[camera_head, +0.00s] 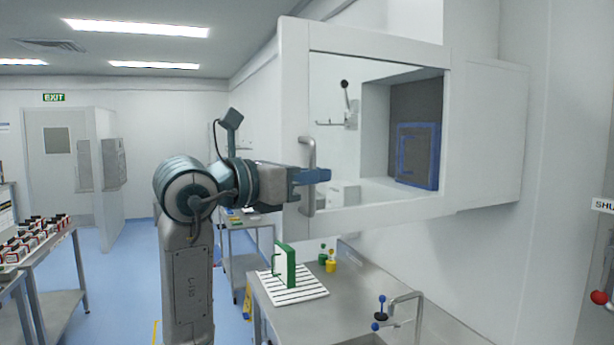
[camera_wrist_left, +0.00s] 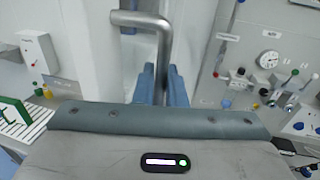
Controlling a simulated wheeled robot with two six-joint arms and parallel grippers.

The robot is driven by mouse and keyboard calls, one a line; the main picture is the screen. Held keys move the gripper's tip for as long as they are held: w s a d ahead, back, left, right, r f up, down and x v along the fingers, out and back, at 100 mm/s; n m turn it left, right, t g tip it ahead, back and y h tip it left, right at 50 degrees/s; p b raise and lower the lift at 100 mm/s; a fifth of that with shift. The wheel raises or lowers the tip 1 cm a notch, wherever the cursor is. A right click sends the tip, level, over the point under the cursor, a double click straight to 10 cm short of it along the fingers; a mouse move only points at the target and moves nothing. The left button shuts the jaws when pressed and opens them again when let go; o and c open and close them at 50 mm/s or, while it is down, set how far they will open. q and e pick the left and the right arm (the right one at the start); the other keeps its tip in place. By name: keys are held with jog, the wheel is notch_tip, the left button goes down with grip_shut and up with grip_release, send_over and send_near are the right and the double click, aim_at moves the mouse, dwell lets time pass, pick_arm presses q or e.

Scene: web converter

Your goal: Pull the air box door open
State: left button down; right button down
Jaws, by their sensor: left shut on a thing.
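The air box door (camera_head: 295,100) is a white frame with a clear window, on the front of a white wall-mounted box (camera_head: 490,130). Its grey bar handle (camera_head: 308,153) runs upright on the door's left side. My left gripper (camera_head: 322,176) has blue fingers shut on this handle, level with its middle. In the left wrist view the handle (camera_wrist_left: 163,45) runs down between the two fingers (camera_wrist_left: 161,85). My right gripper is not in view.
Below the box is a steel bench (camera_head: 370,285) with a green-framed item (camera_head: 285,265) on a striped white mat (camera_head: 298,290), small knobs and a tap (camera_head: 405,300). Through the window a blue-edged panel (camera_head: 418,155) shows. Open blue floor (camera_head: 120,265) lies to the left.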

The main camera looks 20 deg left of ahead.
pick_arm(q)
jog(key=shift+r, duration=0.1)
